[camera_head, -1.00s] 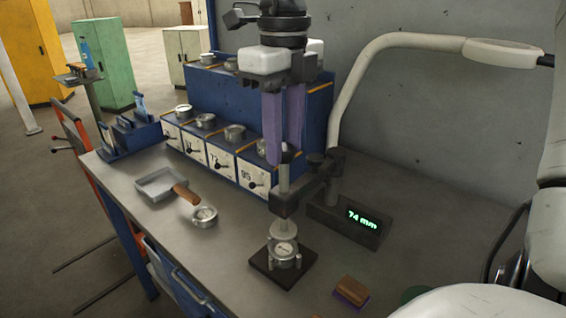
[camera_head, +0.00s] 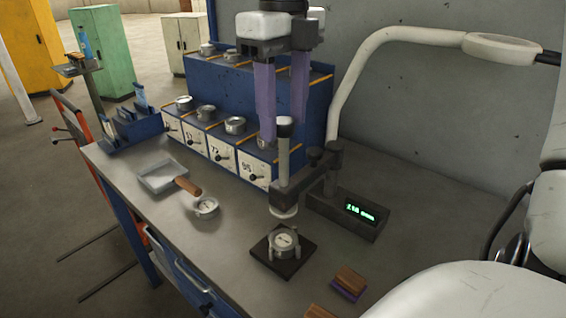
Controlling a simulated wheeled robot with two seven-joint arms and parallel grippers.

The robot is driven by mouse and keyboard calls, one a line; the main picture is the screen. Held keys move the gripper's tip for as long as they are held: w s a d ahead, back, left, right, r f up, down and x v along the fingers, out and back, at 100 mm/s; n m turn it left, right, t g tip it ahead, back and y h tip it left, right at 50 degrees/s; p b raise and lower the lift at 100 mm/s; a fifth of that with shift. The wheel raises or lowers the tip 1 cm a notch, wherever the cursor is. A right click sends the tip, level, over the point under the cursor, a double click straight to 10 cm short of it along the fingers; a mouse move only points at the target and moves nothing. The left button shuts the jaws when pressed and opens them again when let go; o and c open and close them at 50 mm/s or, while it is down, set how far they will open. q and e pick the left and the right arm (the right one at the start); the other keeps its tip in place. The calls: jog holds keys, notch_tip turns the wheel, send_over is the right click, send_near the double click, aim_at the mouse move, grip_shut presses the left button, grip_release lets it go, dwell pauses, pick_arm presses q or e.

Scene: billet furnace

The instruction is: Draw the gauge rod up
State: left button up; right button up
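The gauge rod (camera_head: 284,158) stands upright in the dark arm of the gauge stand, with a pale knob at its top. Its round foot (camera_head: 284,211) hangs with a visible gap above a round metal piece (camera_head: 284,243) on the dark square base (camera_head: 262,250). My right gripper (camera_head: 282,129) comes down from the top; its two purple fingers are spread apart, one on each side of the rod's knob, with a gap visible. The gauge's display (camera_head: 360,213) is lit green, its reading blurred. My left gripper is out of view.
A blue rack (camera_head: 330,105) with numbered drawers and round metal pieces stands behind. A grey tray (camera_head: 160,176), wooden handle (camera_head: 188,186) and round metal piece (camera_head: 206,207) lie left. Brown blocks (camera_head: 351,279) lie at front right. A white curved lamp arm (camera_head: 350,90) rises behind.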

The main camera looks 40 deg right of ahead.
jog(key=shift+r, duration=2.95)
jog(key=shift+f, duration=3.75)
jog(key=shift+r, duration=0.15)
